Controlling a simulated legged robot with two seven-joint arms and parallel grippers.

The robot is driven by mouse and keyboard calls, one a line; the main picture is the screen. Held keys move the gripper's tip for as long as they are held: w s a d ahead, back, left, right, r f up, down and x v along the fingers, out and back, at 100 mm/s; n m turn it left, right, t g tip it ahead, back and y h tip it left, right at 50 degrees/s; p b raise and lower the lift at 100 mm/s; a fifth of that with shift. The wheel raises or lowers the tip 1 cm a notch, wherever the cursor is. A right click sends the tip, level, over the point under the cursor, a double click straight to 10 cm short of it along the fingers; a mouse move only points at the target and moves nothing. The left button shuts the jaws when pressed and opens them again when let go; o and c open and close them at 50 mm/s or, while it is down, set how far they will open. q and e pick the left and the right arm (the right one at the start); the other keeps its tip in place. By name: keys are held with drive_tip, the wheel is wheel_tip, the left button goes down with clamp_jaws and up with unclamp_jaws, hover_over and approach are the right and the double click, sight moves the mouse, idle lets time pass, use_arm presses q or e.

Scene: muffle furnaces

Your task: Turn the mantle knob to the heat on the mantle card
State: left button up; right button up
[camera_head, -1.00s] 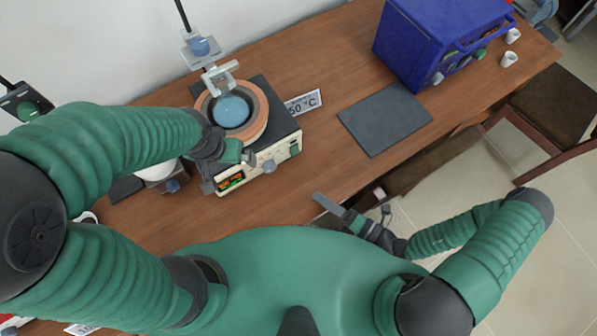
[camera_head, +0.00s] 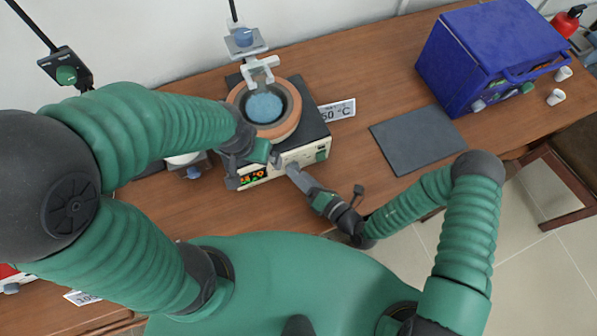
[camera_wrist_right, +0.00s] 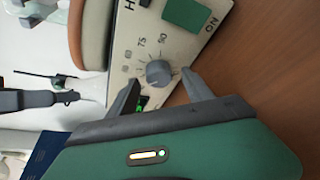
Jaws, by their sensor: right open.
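The heating mantle (camera_head: 318,135), with a cream front panel and an orange ring around a bowl of blue content (camera_head: 264,107), stands on the bench. Its grey round knob (camera_wrist_right: 158,72) shows in the right wrist view, beside marks reading 75 and 90. The mantle card (camera_head: 337,110) lies behind the mantle; "50 °C" is readable, its left part is hidden. My right gripper (camera_head: 292,168) is open at the panel; in its wrist view the fingertips (camera_wrist_right: 160,80) lie either side of the knob. My left gripper (camera_head: 272,157) is beside the panel's display; its jaws are unclear.
A blue furnace (camera_head: 485,50) stands at the back right, with a dark mat (camera_head: 418,132) before it and small white cups (camera_head: 556,97) beside it. A stand clamp (camera_head: 260,70) reaches over the mantle.

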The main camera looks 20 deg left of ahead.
drive_tip(key=shift+w+a+f, duration=0.15)
drive_tip(key=shift+w+a, duration=0.2)
drive_tip(key=shift+a, duration=0.3)
drive_tip(key=shift+d, duration=0.1)
drive_tip(key=shift+c, duration=0.5)
drive_tip(key=shift+c, duration=1.2)
clamp_jaws()
